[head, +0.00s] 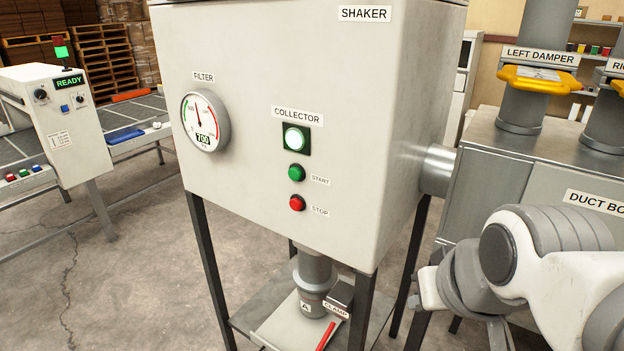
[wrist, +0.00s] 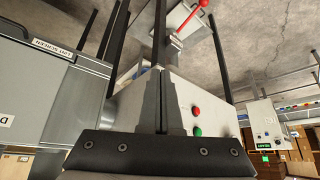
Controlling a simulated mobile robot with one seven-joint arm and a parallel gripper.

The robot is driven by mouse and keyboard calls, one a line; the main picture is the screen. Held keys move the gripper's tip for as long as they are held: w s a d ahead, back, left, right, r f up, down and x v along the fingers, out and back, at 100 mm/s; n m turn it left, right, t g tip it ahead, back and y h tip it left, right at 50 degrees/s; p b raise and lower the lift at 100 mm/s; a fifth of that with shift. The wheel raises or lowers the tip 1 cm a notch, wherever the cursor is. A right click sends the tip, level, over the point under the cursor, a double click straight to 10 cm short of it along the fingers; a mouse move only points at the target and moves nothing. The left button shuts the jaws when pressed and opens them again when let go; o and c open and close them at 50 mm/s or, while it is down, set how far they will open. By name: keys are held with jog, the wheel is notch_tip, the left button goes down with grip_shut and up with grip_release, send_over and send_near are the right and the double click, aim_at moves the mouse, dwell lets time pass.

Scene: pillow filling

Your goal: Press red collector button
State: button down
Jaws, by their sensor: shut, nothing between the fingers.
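The red collector button (head: 297,203), labelled STOP, sits on the front of the grey shaker cabinet (head: 400,60). The green START button (head: 296,172) is just above it, and a lit, whitish-green lamp (head: 294,138) under the COLLECTOR label is above both. The wrist view is upside down; there the red button (wrist: 196,111) shows to the right of the fingers, with the green button (wrist: 196,131) below it in the picture. My gripper (wrist: 161,75) is shut and empty, apart from the button. In the head view my arm is at the lower right, the fingers mostly out of frame.
A FILTER gauge (head: 205,121) is left of the buttons. Below the cabinet are a spout, a clamp with a red handle (head: 326,335) and dark legs. The duct box (head: 560,190) with yellow-handled dampers stands at right. A conveyor with a READY panel (head: 69,81) is at left.

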aim_at(296, 204)
jog(key=w+a+f+n+t+y+b, duration=0.1)
jog(key=w+a+f+n+t+y, duration=0.15)
jog(key=w+a, duration=0.5)
jog(key=w+a+f+n+t+y+b, duration=0.1)
jog(key=w+a+n+t, duration=0.15)
jog(key=w+a, duration=0.45)
jog(key=w+a+f+n+t+b, duration=0.2)
jog(key=w+a+f+n+t, duration=0.2)
jog(key=a, duration=0.7)
jog(key=w+n+t, duration=0.1)
jog(key=n, duration=0.1)
jog(key=shift+w+a+n, duration=0.2)
jog(key=shift+n, duration=0.2)
jog(key=shift+f+b, duration=0.1)
jog(key=shift+b, duration=0.2)
jog(key=w+d+b, duration=0.2)
jog(key=w+d, duration=0.2)
jog(key=w, duration=0.3)
jog(key=shift+w+d, duration=0.25)
jog(key=shift+w, duration=0.05)
jog(key=shift+w, duration=0.1)
jog(key=shift+w+d+b, duration=0.2)
jog(key=shift+w+b, duration=0.05)
jog(key=shift+b, duration=0.15)
